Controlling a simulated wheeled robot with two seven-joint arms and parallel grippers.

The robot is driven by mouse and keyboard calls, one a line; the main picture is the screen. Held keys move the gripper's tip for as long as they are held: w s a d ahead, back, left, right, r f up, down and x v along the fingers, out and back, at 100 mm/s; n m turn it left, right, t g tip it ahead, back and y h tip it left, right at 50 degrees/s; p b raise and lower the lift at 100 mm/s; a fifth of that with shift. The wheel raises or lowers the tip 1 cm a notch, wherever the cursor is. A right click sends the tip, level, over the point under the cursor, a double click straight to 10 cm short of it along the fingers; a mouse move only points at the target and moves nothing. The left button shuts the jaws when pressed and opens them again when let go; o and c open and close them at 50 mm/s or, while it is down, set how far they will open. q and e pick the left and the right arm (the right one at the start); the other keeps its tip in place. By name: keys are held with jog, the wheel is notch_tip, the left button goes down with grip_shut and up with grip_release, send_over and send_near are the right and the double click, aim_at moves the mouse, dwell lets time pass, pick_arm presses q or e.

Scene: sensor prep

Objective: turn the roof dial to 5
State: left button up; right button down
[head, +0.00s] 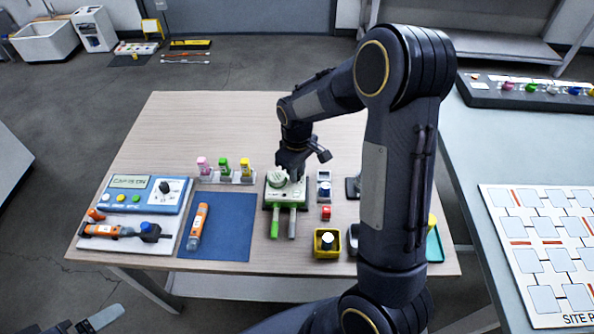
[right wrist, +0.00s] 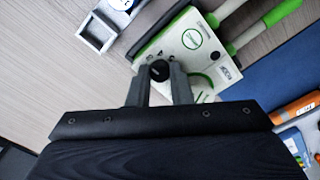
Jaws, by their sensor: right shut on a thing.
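A white and green sensor device (head: 271,200) with a green and a grey leg stands at the middle of the wooden table. It also shows in the right wrist view (right wrist: 178,48), with a green ring mark and small labels. My right gripper (head: 293,174) reaches down onto its top. In the right wrist view my right gripper's fingers (right wrist: 160,80) are closed on a small black knob (right wrist: 159,70), seemingly the roof dial. Its number scale and pointer cannot be read. What looks like my left gripper (head: 95,321) is partly in view at the lower left, away from the table.
A blue mat (head: 228,235) holds an orange tool (head: 198,226). Capped vials (head: 224,168) stand behind; a yellow bin (head: 327,254) is at front right.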

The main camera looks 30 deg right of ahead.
jog(key=m, duration=0.4)
jog(key=shift+m, duration=0.3)
jog(key=m, duration=0.4)
jog(key=shift+m+p, duration=0.3)
jog(key=m+p, duration=0.1)
jog(key=m, duration=0.3)
jog(key=shift+r+m, duration=0.1)
jog(key=shift+m, duration=0.2)
jog(key=m+p, duration=0.1)
jog(key=m, duration=0.3)
jog(key=shift+m+p, duration=0.4)
jog(key=c, duration=1.3)
grip_release()
